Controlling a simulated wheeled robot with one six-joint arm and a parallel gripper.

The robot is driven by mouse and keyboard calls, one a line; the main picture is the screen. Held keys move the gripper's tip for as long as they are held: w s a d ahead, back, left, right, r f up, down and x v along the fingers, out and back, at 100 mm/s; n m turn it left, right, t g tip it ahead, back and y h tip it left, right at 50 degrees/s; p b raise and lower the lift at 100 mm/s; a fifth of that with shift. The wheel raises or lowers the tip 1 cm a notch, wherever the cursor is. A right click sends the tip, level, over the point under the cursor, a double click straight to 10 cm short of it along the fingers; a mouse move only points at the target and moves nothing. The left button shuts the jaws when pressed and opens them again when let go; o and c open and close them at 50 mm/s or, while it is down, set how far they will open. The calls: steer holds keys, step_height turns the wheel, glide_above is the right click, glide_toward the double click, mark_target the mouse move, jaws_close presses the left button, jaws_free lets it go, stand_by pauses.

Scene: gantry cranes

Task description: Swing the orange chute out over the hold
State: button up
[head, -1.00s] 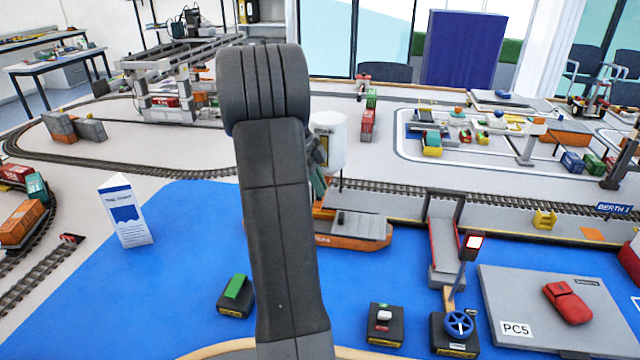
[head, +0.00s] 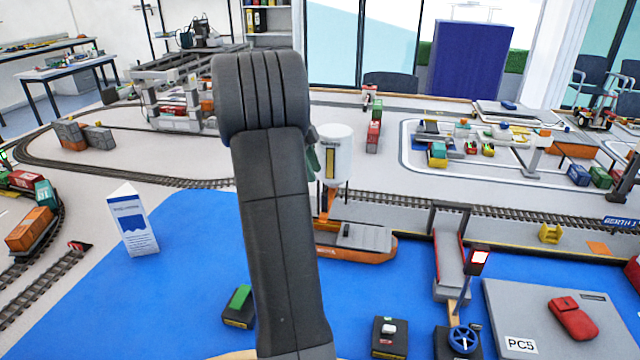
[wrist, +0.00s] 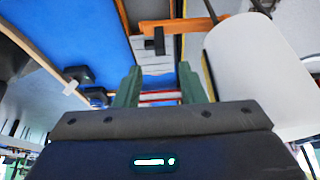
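The orange chute (head: 327,206) hangs below the white silo (head: 336,150), partly hidden behind my arm in the head view. In the wrist view the chute shows as an orange bar (wrist: 188,24) with a dark block (wrist: 158,41) by it, above and beyond my fingertips. The silo (wrist: 258,75) fills the right of that view. The orange-hulled ship (head: 378,252) with a grey deck lies on the blue water below; its hold is not clearly seen. My gripper (wrist: 160,72) has its two green fingers apart with nothing between them, beside the silo and not touching the chute.
The quay edge and rail track (head: 470,208) run behind the ship. A grey ramp with red sides (head: 450,260) and a blue handwheel (head: 463,340) stand at right. A white sign (head: 132,222) stands at left. The blue water left of my arm is mostly clear.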

mark_target(324, 194)
steer(key=v, duration=0.5)
steer(key=b+x, duration=0.1)
steer(key=x, duration=1.3)
steer(key=shift+s+d+r, duration=0.1)
steer(key=shift+r, duration=0.15)
